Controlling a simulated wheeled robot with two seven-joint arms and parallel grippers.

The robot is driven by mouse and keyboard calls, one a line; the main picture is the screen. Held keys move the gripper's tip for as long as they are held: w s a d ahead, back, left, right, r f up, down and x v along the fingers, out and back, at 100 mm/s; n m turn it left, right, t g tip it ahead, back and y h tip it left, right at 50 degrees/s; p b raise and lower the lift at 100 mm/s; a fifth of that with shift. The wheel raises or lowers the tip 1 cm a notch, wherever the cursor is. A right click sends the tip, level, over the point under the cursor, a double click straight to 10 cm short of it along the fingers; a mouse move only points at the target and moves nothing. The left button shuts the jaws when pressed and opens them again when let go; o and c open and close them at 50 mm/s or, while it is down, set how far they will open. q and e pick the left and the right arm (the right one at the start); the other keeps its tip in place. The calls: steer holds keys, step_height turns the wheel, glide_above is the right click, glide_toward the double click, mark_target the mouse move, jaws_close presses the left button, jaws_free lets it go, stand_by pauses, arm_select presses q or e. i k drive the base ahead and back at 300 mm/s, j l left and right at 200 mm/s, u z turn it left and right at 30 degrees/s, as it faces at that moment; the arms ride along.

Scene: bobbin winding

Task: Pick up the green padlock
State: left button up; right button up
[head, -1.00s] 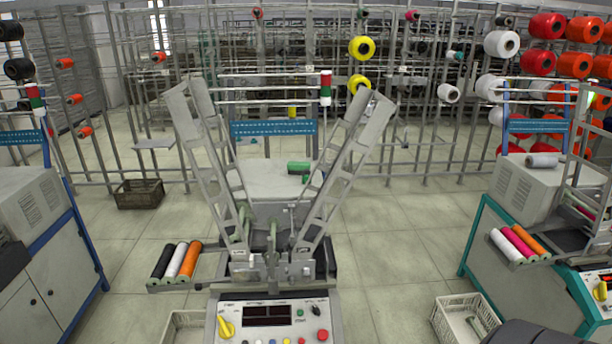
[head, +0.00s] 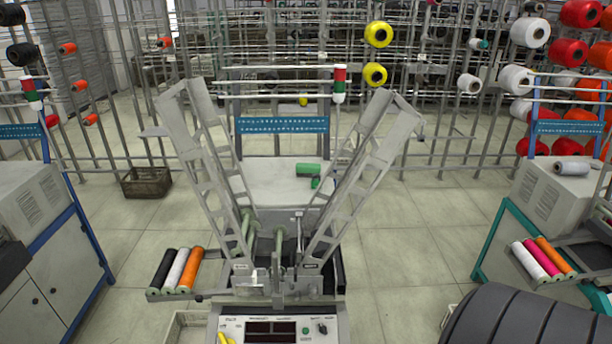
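A small green object (head: 308,169) lies on the pale flat top of the central machine (head: 285,187), behind the tilted metal frames. A smaller green piece shows at its right end, close to the right frame. It is too small for me to tell whether this is the padlock, and I make out no other clear padlock. Neither of my grippers is in view.
Slanted metal frames (head: 207,155) rise in front of the pale top on both sides. A rack of black, white and orange bobbins (head: 175,270) sticks out left. Cabinets stand at far left and right. Open tiled floor (head: 400,255) lies right of the machine.

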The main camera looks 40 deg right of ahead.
mark_target(315, 182)
steer(key=l+u, duration=0.15)
steer(key=l, duration=0.45)
steer(key=k+l+u, duration=0.15)
steer(key=l, duration=0.45)
steer(key=l+u, duration=0.1)
steer(key=l, duration=0.45)
steer(key=k+l+u, duration=0.15)
steer(key=l, duration=0.45)
steer(key=i+l+u, duration=0.25)
steer(key=l, duration=0.9)
steer(key=l+u, duration=0.3)
steer(key=l, duration=0.8)
steer(key=l+u, duration=0.4)
steer(key=l, duration=1.75)
steer(key=i, duration=0.05)
